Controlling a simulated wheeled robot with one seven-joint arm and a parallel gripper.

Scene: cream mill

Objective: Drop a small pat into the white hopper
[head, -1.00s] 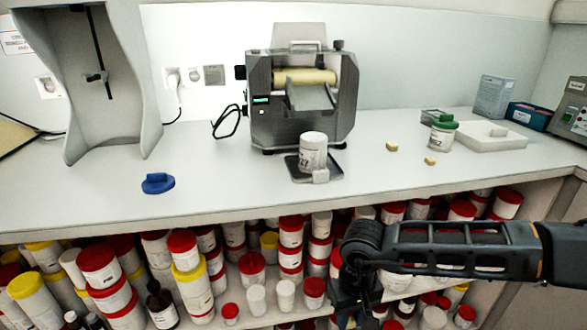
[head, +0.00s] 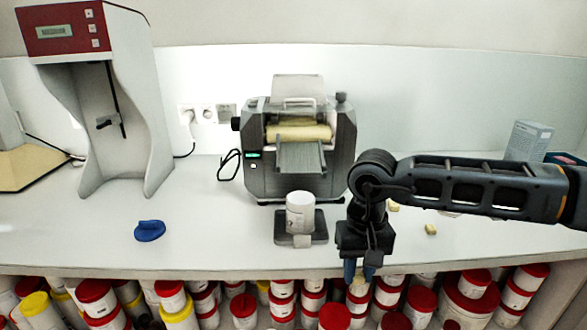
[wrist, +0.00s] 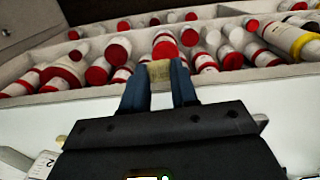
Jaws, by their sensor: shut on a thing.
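My gripper (head: 360,272) points down at the counter's front edge, right of the mill and clear of it. Its two blue fingers are shut on a small pale yellow pat (wrist: 160,73), which also shows at the fingertips in the head view (head: 358,287). The grey mill (head: 255,180) stands at the back of the counter with a yellow roller (head: 298,133) and a sloping grey chute. A pale, box-like piece (head: 298,87) on top looks like the white hopper; its inside is hidden. Another small pat (head: 431,229) lies on the counter, and one (head: 394,207) is partly behind my arm.
A blue object (head: 150,230) lies left. A tall red-topped device (head: 130,100) stands behind it. Shelves of jars lie below the counter.

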